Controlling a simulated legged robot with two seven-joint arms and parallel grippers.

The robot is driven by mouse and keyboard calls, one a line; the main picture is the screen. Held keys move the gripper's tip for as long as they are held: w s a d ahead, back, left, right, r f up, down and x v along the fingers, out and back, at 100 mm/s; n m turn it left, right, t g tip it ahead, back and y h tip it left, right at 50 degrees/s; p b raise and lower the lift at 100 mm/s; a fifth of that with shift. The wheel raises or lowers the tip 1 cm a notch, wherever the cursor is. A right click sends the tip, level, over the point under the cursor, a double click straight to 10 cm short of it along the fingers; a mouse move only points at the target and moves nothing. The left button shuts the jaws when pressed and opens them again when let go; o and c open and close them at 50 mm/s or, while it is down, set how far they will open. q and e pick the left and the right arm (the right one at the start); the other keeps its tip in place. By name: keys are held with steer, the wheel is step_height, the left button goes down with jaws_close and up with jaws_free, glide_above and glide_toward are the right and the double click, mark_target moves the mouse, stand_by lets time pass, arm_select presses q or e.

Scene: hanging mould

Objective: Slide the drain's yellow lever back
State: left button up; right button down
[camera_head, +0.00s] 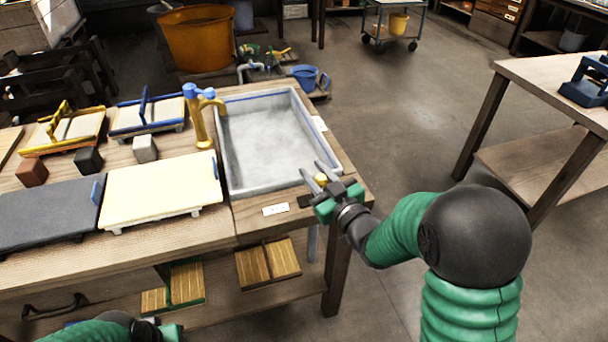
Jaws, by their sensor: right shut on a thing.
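The drain's yellow lever (321,179) shows as a small yellow knob at the front right corner of the grey sink basin (232,192). My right gripper (314,173) is over that corner, with its fingers on either side of the knob and shut on it. The lever's base and track are hidden by the gripper. A dark plate (305,201) lies beside the gripper on the wooden counter. My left gripper (170,332) shows only in part at the bottom left edge; its fingers cannot be made out.
A yellow tap (199,122) with a blue top stands left of the basin. Framed moulds, a cream board (160,188) and a dark board (45,215) cover the counter's left. A white label (275,209) lies in front.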

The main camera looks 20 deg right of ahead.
steer(key=d, duration=0.4)
steer(key=shift+a+r, duration=0.1)
steer(key=c, duration=1.3)
jaws_free()
steer(key=shift+c, duration=0.2)
steer(key=shift+o, duration=1.1)
